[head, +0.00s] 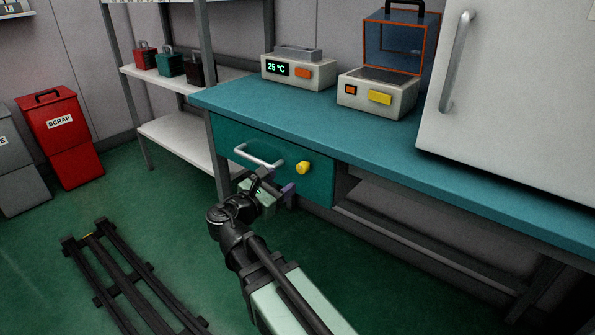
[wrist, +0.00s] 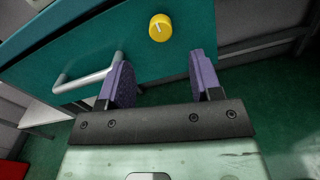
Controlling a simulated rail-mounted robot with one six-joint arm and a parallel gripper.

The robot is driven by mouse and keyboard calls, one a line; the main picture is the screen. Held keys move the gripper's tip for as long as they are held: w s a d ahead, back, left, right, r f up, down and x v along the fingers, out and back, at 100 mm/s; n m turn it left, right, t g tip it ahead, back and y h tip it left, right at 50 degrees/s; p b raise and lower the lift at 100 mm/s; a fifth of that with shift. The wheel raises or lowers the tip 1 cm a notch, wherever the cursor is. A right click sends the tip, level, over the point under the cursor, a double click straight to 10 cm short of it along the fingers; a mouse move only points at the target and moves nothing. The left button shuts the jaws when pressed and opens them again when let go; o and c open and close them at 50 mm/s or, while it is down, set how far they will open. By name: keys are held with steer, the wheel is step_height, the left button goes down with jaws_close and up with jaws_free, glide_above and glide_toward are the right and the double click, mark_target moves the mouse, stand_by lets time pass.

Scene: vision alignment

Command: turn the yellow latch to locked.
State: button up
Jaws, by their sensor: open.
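The yellow latch (head: 303,168) is a round knob on the right part of the teal drawer front (head: 232,140), right of the drawer's grey bar handle (head: 255,157). In the wrist view the latch (wrist: 160,27) shows a short pale mark near its upper middle. My gripper (head: 272,186) is below and a little left of the latch in the head view. In the wrist view my gripper (wrist: 160,80) has its two purple fingers apart with nothing between them. The latch lies beyond the fingertips, apart from them. The bar handle (wrist: 88,77) passes close beside the left finger.
The teal bench top (head: 330,125) overhangs the drawer. A white box with a display (head: 298,70) and a box with a yellow button (head: 378,95) stand on it. A white cabinet (head: 520,90) stands at right. Floor rails (head: 125,275) lie at lower left.

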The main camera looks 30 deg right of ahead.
mark_target(301, 170)
steer(key=x, duration=0.9)
steer(key=c, duration=0.9)
steer(key=shift+m, duration=0.4)
steer(key=m, duration=0.3)
steer(key=shift+s+f, duration=0.1)
steer(key=m, duration=0.9)
steer(key=shift+f+m, duration=0.1)
steer(key=shift+m, duration=0.2)
steer(key=m, duration=0.4)
steer(key=shift+m, duration=0.3)
